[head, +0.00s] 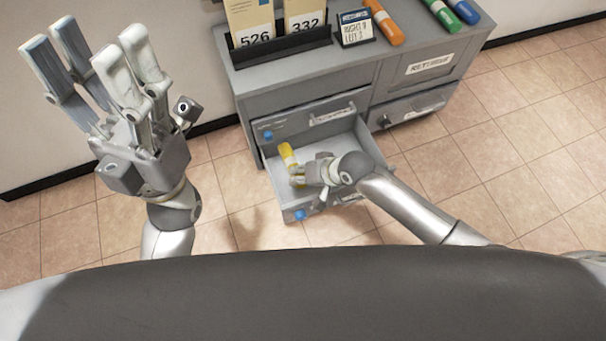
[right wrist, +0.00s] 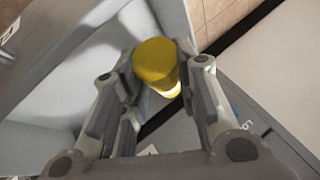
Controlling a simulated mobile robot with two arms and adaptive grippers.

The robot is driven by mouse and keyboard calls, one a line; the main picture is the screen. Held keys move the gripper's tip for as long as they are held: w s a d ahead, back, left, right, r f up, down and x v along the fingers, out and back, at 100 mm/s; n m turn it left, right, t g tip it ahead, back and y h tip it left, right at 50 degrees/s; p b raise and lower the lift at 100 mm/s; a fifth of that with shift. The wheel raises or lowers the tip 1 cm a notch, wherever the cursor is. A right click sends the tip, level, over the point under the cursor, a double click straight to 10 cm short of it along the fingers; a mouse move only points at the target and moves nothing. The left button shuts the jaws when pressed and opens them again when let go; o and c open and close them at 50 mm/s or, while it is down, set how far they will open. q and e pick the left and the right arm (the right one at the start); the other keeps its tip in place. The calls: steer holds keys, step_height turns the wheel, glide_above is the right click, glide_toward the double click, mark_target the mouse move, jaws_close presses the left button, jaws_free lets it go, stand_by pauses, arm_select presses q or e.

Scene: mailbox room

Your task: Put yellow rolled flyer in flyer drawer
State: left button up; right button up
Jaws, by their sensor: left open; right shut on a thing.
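The yellow rolled flyer (head: 287,154) is in my right gripper (head: 297,174), over the open drawer (head: 353,142) of the grey cabinet. In the right wrist view the flyer (right wrist: 156,62) sits between the two fingers of the right gripper (right wrist: 160,88), with its round end toward the camera. The drawer has a pale interior and a blue round mark on its front. I cannot tell whether the flyer touches the drawer floor. My left gripper (head: 100,75) is open and empty, raised at the left, away from the cabinet.
On the cabinet top (head: 285,72) stand a black holder (head: 282,42) with cards 526 and 332, and a small sign (head: 355,28). Orange (head: 384,22), green (head: 440,14) and blue (head: 465,11) rolls lie there too. A closed drawer (head: 310,117) sits above the open one. Tiled floor is clear to the right.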

steer(key=o, duration=1.1)
steer(key=v, duration=1.2)
